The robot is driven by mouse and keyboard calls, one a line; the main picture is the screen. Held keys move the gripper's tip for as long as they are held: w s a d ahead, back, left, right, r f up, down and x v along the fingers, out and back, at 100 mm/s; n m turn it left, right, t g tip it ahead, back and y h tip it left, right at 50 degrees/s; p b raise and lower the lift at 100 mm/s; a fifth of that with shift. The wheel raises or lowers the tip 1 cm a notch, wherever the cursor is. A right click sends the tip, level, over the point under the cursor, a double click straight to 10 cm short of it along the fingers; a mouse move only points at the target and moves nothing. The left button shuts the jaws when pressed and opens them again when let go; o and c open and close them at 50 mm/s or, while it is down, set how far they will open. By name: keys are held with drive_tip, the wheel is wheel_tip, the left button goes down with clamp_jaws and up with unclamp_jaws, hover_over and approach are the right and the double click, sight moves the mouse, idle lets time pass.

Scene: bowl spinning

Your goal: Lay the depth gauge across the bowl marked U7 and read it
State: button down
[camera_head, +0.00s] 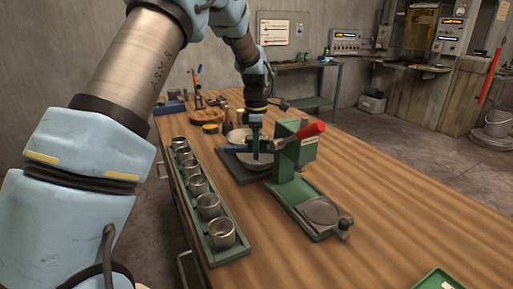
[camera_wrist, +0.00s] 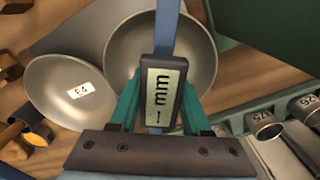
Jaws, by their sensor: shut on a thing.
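My gripper (camera_head: 256,148) is shut on the depth gauge, with its green fingers (camera_wrist: 158,105) on either side of the gauge's dark display housing (camera_wrist: 162,92). The gauge's blue bar (camera_wrist: 168,28) runs over a plain metal bowl (camera_wrist: 138,46); I cannot tell whether it touches the rim. The display shows dark segments that I cannot read surely. No U7 mark shows on this bowl, partly hidden by the gauge. Another bowl (camera_wrist: 55,100), labelled E4, lies beside it.
A green press (camera_head: 292,165) with a red handle (camera_head: 310,131) stands close to the right of my gripper. A long green tray (camera_head: 238,252) with several metal cups (camera_head: 221,232) lies along the left edge.

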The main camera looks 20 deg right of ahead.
drive_tip(key=shift+f, duration=0.25)
idle(0.6)
drive_tip(key=shift+c, duration=1.4)
unclamp_jaws()
wheel_tip(320, 180, up, 11)
drive_tip(key=shift+f+b, duration=0.1)
drive_tip(key=shift+b, duration=0.95)
drive_tip(key=a+f+m, duration=0.2)
drive_tip(key=a+m, duration=0.2)
drive_tip(key=a, duration=0.8)
drive_tip(key=s+a+f+m, duration=0.3)
drive_tip(key=s+a+m, duration=0.2)
drive_tip(key=a, duration=0.6)
drive_tip(key=s+a+f+m+t, duration=0.1)
drive_tip(key=s+a+f+m, duration=0.3)
drive_tip(key=s+a, duration=0.6)
drive_tip(key=shift+s+a+f+m+t, duration=0.3)
drive_tip(key=shift+a+m, duration=0.3)
drive_tip(key=shift+a, duration=0.3)
